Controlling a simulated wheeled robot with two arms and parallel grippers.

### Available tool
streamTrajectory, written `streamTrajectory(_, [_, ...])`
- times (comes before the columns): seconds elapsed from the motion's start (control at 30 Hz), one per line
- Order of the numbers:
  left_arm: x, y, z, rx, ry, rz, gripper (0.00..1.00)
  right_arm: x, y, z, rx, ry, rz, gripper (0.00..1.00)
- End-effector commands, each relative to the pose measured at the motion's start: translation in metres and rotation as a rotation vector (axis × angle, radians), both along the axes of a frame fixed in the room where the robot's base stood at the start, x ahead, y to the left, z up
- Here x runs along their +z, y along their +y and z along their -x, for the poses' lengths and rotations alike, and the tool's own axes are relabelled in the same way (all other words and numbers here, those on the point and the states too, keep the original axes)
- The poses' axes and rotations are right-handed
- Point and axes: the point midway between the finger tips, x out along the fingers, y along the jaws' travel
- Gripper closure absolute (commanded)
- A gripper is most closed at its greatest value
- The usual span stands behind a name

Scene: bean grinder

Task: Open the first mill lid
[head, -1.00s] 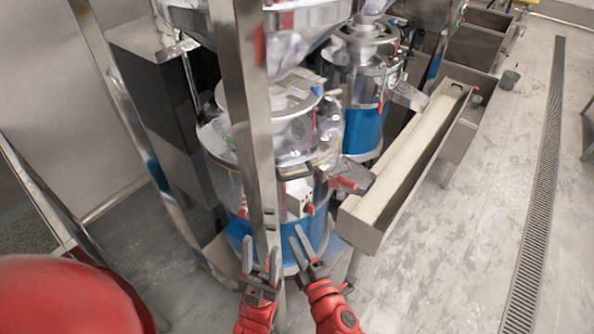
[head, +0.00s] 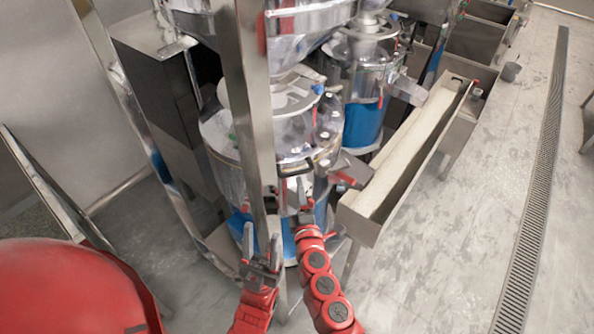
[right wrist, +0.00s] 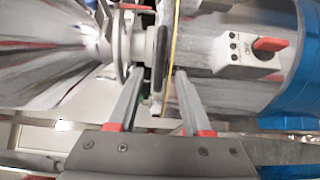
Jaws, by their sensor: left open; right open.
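The nearest mill (head: 228,176), shiny metal with a blue base, stands behind a steel post. Its round metal lid (head: 297,130) sits on top, with a dark handle (head: 296,167) at the front rim. My right gripper (head: 293,188) is open and raised at the mill's front, by the handle. In the right wrist view its open fingers (right wrist: 158,80) lie on either side of the dark handle (right wrist: 157,62) and the yellow rim line (right wrist: 171,45); I cannot tell whether they touch it. My left gripper (head: 262,242) is open and empty, low before the mill, partly overlapping the post.
The steel post (head: 250,120) crosses in front of the mill. A metal hopper (head: 300,30) hangs above the lid. A second mill (head: 362,95) stands behind, and a long trough (head: 410,150) runs to the right. Open floor (head: 480,230) lies at the right.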

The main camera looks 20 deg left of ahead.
Motion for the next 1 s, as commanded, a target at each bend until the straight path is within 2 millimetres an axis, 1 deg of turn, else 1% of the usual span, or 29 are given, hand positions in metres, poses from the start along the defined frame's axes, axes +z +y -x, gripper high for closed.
streamTrajectory(0.03, [0.0,0.0,0.0,0.0,0.0,0.0,0.52,0.001,0.004,-0.01,-0.003,0.0,-0.002,0.5])
streamTrajectory(0.13, [-0.004,0.0,0.0,0.0,0.0,0.0,0.52,-0.001,0.012,-0.027,-0.003,0.0,0.0,0.5])
streamTrajectory(0.2, [-0.005,0.0,0.0,0.0,0.0,0.0,0.52,0.001,0.018,-0.037,0.0,-0.001,-0.003,0.5])
streamTrajectory(0.3, [-0.009,0.0,0.0,0.0,0.0,0.0,0.52,-0.002,0.022,-0.048,0.0,0.0,0.0,0.5])
streamTrajectory(0.4, [-0.011,0.0,0.0,0.0,0.0,0.0,0.52,0.0,0.026,-0.056,-0.001,-0.001,-0.003,0.5])
streamTrajectory(0.57, [-0.011,0.0,0.0,0.0,0.0,0.0,0.52,0.0,0.028,-0.062,-0.001,0.0,-0.001,0.5])
streamTrajectory(0.8, [-0.011,0.0,0.0,0.0,0.0,0.0,0.52,0.0,0.029,-0.062,0.0,0.001,0.0,0.5])
streamTrajectory(0.87, [-0.011,0.0,0.0,0.0,0.0,0.0,0.52,0.0,0.029,-0.062,0.0,0.001,0.0,0.59])
streamTrajectory(1.0, [-0.011,0.0,0.0,0.0,0.0,0.0,0.52,0.0,0.029,-0.062,0.0,0.0,-0.001,0.85])
